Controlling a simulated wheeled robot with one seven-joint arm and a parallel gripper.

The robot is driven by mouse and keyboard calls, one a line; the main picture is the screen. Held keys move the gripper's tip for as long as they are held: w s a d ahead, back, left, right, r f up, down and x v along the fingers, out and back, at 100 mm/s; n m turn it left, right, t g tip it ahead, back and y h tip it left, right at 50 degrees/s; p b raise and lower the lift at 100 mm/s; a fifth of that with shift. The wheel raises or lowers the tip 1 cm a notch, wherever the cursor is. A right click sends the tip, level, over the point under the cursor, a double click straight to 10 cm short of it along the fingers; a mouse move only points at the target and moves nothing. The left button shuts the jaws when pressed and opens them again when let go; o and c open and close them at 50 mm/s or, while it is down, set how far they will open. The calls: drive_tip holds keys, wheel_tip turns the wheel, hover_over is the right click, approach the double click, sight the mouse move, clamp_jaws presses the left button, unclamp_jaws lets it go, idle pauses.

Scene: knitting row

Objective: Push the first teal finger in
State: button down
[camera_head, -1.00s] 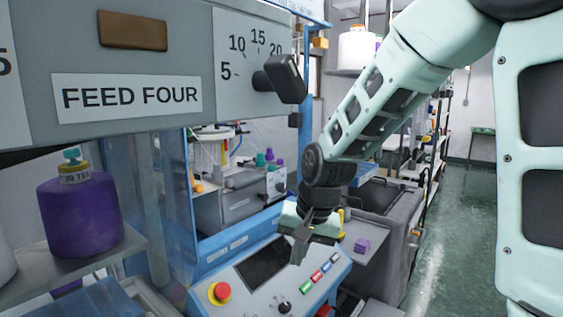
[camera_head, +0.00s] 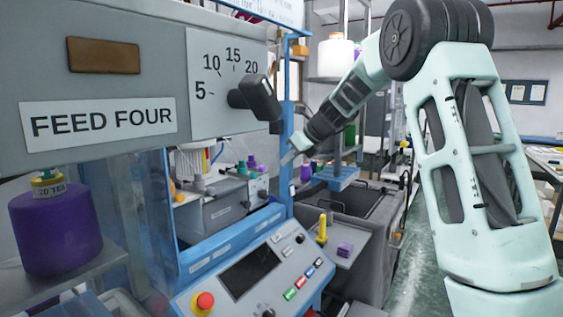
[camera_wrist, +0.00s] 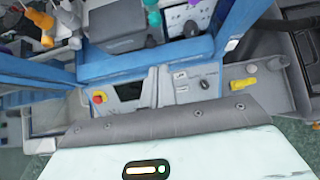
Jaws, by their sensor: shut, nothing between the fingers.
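Small teal pieces (camera_head: 251,161) stand beside a purple one on a grey machine unit (camera_head: 225,205), behind the blue frame in the head view. Teal pieces (camera_wrist: 154,18) also show near the top of the wrist view, above the grey unit, with a purple one (camera_wrist: 192,27) to their right. They are too small to tell which is first or how far in each sits.
A control panel (camera_head: 255,278) with a red stop button (camera_head: 204,301) lies below. A black handle (camera_head: 258,97) juts from the dial plate at upper left. A blue post (camera_head: 287,180) stands near my gripper.

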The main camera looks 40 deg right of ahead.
sight(256, 178)
drive_tip(key=w+a+f+p, duration=0.3)
drive_tip(key=w+f+p, duration=0.1)
drive_tip(key=w, duration=0.5)
drive_tip(key=shift+a+f, duration=0.2)
drive_tip(key=shift+f, duration=0.7)
drive_tip(key=shift+w+p, duration=0.15)
drive_tip(key=shift+p, duration=0.15)
drive_tip(key=w, duration=0.1)
drive_tip(key=w+a+p, duration=0.1)
drive_tip(key=w, duration=0.1)
drive_tip(key=shift+a+r+p, duration=0.15)
drive_tip(key=shift+p, duration=0.15)
